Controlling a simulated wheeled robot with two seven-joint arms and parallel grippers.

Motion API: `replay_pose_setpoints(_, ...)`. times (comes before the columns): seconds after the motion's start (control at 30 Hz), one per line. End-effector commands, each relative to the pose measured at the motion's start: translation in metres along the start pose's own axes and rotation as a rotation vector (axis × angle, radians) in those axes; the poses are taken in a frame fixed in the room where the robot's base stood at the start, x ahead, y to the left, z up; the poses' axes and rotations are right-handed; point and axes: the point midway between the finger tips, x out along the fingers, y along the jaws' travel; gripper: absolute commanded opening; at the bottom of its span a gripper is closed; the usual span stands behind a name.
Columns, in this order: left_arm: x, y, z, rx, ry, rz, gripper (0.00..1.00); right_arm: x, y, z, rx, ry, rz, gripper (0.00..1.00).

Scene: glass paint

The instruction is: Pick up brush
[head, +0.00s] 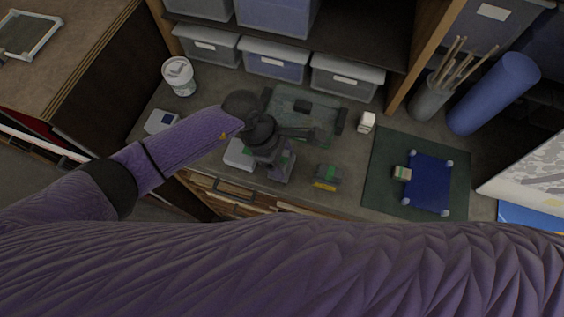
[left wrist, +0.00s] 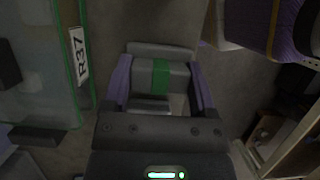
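My left gripper (head: 272,160) points down over the bench, beside a dark green-edged glass panel (head: 318,108). In the left wrist view the left gripper (left wrist: 160,90) has its two purple fingers apart. A grey block with a green stripe (left wrist: 160,75) shows between them; I cannot tell whether they touch it. Several thin wooden-handled sticks, likely brushes (head: 452,65), stand in a grey cup (head: 428,103) at the back right, well away from the left gripper. Their tips are hidden in the cup. My right gripper is not in view.
A green mat (head: 385,165) bears a blue square plate (head: 428,182).

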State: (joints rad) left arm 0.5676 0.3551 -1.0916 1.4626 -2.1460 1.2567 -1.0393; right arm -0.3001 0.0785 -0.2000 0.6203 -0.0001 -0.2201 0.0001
Motion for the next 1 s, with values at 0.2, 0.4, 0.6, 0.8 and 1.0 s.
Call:
replay_pose_setpoints(0.2,0.0,0.0,0.0,0.0,0.0,0.0,0.13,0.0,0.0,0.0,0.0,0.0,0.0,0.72)
replay_pose_setpoints(0.4,-0.004,0.001,0.002,0.0,-0.001,0.001,0.13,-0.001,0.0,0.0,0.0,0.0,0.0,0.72)
replay_pose_setpoints(0.6,-0.048,0.001,0.019,0.005,0.001,0.006,0.13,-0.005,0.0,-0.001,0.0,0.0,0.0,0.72)
replay_pose_setpoints(0.8,-0.085,0.001,0.035,0.001,0.0,0.003,0.13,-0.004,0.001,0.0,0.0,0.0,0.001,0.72)
replay_pose_setpoints(1.0,-0.093,0.0,0.039,-0.001,0.0,0.001,0.13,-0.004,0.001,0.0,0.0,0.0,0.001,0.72)
